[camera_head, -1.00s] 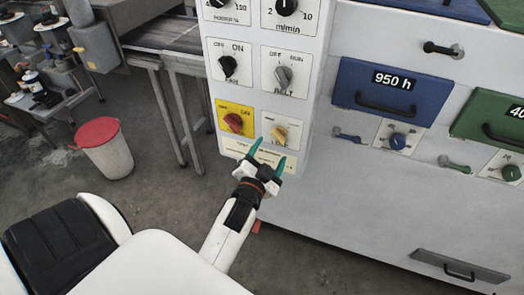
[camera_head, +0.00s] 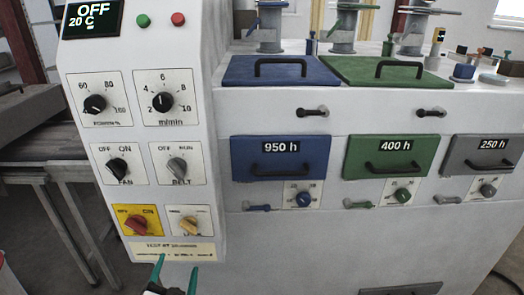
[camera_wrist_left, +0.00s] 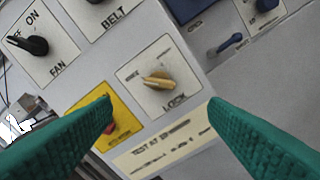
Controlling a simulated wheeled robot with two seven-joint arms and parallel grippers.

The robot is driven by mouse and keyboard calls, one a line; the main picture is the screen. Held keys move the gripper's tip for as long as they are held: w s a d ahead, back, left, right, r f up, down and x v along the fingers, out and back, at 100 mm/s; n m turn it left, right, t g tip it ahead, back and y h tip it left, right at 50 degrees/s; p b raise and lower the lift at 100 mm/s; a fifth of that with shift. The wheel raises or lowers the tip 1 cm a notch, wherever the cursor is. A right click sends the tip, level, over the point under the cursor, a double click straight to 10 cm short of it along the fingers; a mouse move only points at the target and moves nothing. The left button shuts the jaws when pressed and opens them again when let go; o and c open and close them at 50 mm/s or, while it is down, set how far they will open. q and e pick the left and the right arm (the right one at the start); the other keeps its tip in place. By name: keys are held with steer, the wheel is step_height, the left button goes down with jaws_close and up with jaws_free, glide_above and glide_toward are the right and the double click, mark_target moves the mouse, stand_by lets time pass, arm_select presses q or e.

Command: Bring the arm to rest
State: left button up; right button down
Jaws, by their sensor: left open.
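My left gripper (camera_head: 176,267) shows at the bottom edge of the head view. Its two green fingers are apart with nothing between them. They are in front of the lower end of the white control panel (camera_head: 145,135), just below the cream label (camera_head: 172,252). In the left wrist view the open fingers (camera_wrist_left: 159,101) frame the yellow lock knob (camera_wrist_left: 159,83) and part of the label. The red knob (camera_wrist_left: 109,127) on its yellow plate is partly hidden by the left finger. Most of my left arm is out of the head view, and my right gripper does not show.
The cabinet has a blue drawer (camera_head: 279,158), a green drawer (camera_head: 391,156) and a grey drawer (camera_head: 483,155), each with a small knob below. The panel display (camera_head: 93,16) reads OFF, 20 C. A conveyor table (camera_head: 48,165) stands left of the panel.

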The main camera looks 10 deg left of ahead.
arm_select(q)
steer(key=s+d+f+g+h, duration=0.2)
steer(key=d+f+g, duration=0.1)
steer(key=f, duration=0.8)
steer(key=s+d+f+g+h, duration=0.1)
steer(key=s+d+f+g, duration=0.15)
steer(key=f, duration=0.85)
steer(key=s+d+f+g+h, duration=0.2)
steer(key=d+f, duration=0.1)
steer(key=f, duration=0.8)
steer(key=s+d+f+g, duration=0.1)
steer(key=s+f+g, duration=0.2)
steer(key=s+f, duration=0.6)
steer(key=s+a+f+g, duration=0.1)
steer(key=s+f+g, duration=0.1)
steer(key=s, duration=0.4)
steer(key=s+a+f+n+g+p, duration=0.1)
steer(key=s+a+f+g, duration=0.1)
steer(key=s+f, duration=0.2)
steer(key=s+a+f+g+p, duration=0.1)
steer(key=s+f+g, duration=0.1)
steer(key=s, duration=0.6)
steer(key=shift+s+a+f+n, duration=0.15)
steer(key=shift+s+f+n, duration=0.25)
